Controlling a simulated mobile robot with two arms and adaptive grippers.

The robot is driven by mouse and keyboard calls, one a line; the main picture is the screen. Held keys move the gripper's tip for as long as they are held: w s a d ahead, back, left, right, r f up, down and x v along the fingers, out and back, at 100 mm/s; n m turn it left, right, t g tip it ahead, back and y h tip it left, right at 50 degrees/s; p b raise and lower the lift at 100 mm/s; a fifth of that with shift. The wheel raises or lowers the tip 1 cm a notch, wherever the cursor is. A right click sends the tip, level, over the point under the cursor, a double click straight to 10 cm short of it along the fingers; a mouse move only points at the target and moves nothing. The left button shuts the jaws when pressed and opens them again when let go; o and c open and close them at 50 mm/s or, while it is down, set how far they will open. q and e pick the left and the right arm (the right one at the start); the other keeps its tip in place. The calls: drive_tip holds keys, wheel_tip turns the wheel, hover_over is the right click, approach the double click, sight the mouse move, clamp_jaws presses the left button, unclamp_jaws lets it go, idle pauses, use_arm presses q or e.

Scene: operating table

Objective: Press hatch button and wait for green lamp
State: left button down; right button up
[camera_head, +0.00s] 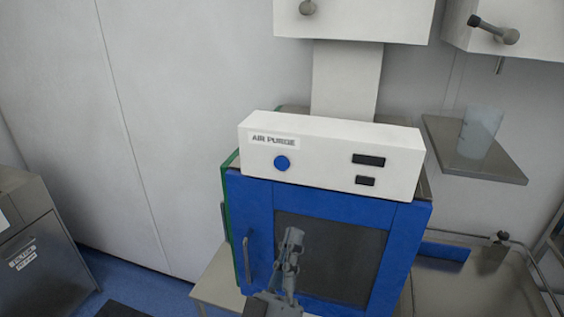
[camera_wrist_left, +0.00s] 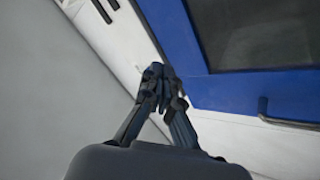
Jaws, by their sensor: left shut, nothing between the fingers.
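The round blue button (camera_head: 282,163) is on the left part of a white panel labelled AIR PURGE (camera_head: 330,150), above the blue-framed hatch (camera_head: 408,235) with a dark window. The hatch looks closed. No lit green lamp shows; two small dark rectangles (camera_head: 368,160) are on the panel's right side. My left gripper (camera_head: 294,236) is shut and empty, pointing up in front of the hatch window, below the button in the picture. In the left wrist view its fingertips (camera_wrist_left: 156,74) are together, with the white panel behind them; I cannot make out the button there.
A vertical door handle (camera_head: 248,258) is on the hatch's left side. A shelf with a translucent beaker (camera_head: 480,130) is at right, above a metal counter (camera_head: 475,285). A steel cabinet (camera_head: 35,250) stands at far left. The white wall between is bare.

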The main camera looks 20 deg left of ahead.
sight(282, 164)
use_arm(q)
drive_tip(key=s+a+r+n+y, duration=0.2)
drive_tip(key=r+n+y, duration=0.1)
drive_tip(key=r, duration=0.1)
drive_tip(key=s+a+r+n+t+y, duration=0.1)
drive_tip(key=s+a+r+n+y, duration=0.1)
drive_tip(key=r, duration=0.3)
drive_tip(key=shift+s+r+n+t+y, duration=0.3)
drive_tip(key=shift+s+n+y, duration=0.1)
drive_tip(key=shift+s+y, duration=0.15)
drive_tip(key=shift+w+d, duration=0.1)
drive_tip(key=shift+w, duration=4.3)
drive_tip(key=shift+w, duration=0.4)
drive_tip(key=shift+w+p, duration=0.3)
drive_tip(key=shift+w, duration=0.05)
drive_tip(key=shift+s, duration=0.8)
drive_tip(key=shift+f, duration=0.1)
